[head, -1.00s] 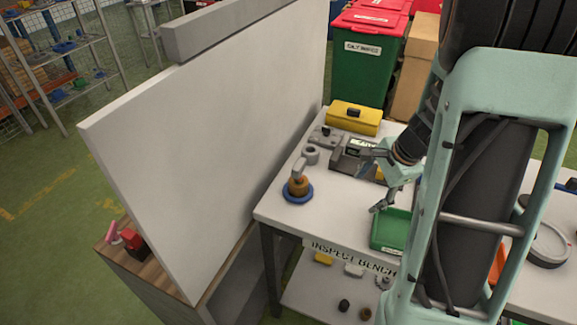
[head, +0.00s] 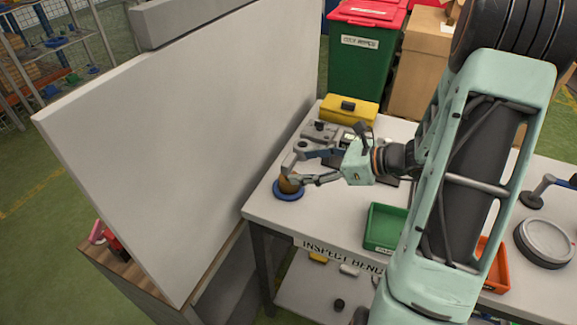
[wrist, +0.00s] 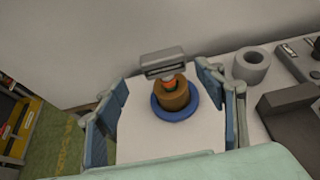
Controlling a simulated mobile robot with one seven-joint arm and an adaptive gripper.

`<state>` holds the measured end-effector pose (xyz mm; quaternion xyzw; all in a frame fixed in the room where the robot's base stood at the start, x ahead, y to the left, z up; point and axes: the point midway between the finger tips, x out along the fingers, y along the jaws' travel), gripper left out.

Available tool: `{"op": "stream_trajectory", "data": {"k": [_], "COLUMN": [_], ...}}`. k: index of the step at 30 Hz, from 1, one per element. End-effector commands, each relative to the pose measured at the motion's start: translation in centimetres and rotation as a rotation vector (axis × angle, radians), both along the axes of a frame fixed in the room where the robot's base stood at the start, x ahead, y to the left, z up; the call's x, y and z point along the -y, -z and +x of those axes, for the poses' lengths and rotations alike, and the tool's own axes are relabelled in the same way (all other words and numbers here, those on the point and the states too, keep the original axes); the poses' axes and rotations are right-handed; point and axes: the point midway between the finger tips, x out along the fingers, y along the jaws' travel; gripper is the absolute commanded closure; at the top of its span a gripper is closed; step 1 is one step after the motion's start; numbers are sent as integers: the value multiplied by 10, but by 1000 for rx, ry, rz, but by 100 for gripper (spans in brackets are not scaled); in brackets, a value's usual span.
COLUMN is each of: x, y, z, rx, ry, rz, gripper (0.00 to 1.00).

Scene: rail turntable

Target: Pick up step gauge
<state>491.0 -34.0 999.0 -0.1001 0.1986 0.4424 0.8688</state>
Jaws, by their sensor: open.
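The piece that I take to be the step gauge is a grey flat block (wrist: 163,63) with an orange neck. It stands upright in a brown cylinder (wrist: 172,97) on a blue round base (wrist: 176,113). In the head view the blue base (head: 288,191) sits near the bench's left corner, and my gripper partly covers what stands on it. My gripper (head: 293,170) is open, its fingers on either side of the stack. In the wrist view the grey block lies between the two fingers, with gaps visible on both sides.
A tall white panel (head: 190,130) stands close to the left of the bench. A grey ring (wrist: 251,66) and a dark grey block (wrist: 290,112) lie to the right of the stack. A green tray (head: 384,229) and a yellow case (head: 348,111) are on the bench (head: 330,215).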

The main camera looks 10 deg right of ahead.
Motion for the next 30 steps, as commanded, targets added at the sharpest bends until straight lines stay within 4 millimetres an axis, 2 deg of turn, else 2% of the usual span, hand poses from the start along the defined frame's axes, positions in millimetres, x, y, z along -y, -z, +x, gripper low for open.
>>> {"op": "stream_trajectory", "data": {"k": [13, 22, 30], "x": [-35, -38, -38], "y": [21, 23, 23], "z": [32, 35, 35], "rx": [-1, 0, 0], "ry": [-3, -1, -1], "rz": [-1, -3, -3], "gripper": [36, 36, 66]}}
